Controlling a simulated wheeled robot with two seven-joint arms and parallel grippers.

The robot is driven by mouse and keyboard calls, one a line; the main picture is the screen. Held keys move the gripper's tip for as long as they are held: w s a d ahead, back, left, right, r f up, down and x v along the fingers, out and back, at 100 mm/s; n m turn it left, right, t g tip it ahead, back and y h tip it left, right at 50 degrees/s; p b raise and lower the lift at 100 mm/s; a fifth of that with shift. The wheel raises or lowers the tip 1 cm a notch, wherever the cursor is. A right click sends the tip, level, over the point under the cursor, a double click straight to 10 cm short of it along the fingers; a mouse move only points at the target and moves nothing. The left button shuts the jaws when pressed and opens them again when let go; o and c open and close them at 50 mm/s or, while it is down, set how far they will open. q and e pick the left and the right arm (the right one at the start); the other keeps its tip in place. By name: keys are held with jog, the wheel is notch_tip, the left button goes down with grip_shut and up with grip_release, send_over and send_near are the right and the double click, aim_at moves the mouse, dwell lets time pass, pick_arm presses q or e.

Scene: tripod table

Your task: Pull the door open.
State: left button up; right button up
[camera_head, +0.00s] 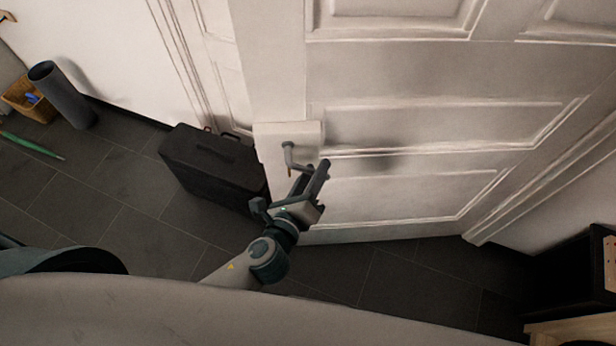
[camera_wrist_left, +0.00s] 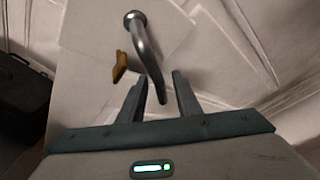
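The white panelled door (camera_head: 420,110) fills the upper right of the head view. Its grey lever handle (camera_head: 288,156) sits on a pale plate near the door's left edge. It also shows in the left wrist view (camera_wrist_left: 148,52), with a small brown piece (camera_wrist_left: 120,67) beside it. My left gripper (camera_head: 311,176) is at the handle. In the left wrist view its fingers (camera_wrist_left: 160,92) are apart, and the lever's free end appears between them. I cannot tell whether they touch it. My right gripper is in neither view.
A black case (camera_head: 210,165) stands on the dark tiled floor left of the door. A grey cylinder (camera_head: 62,95), a wicker basket (camera_head: 30,100) and a green stick-like thing (camera_head: 32,145) are farther left. A dark cabinet (camera_head: 570,270) stands at lower right. Floor below the door looks clear.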

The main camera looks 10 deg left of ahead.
pick_arm(q)
jog(key=shift+s, duration=0.1)
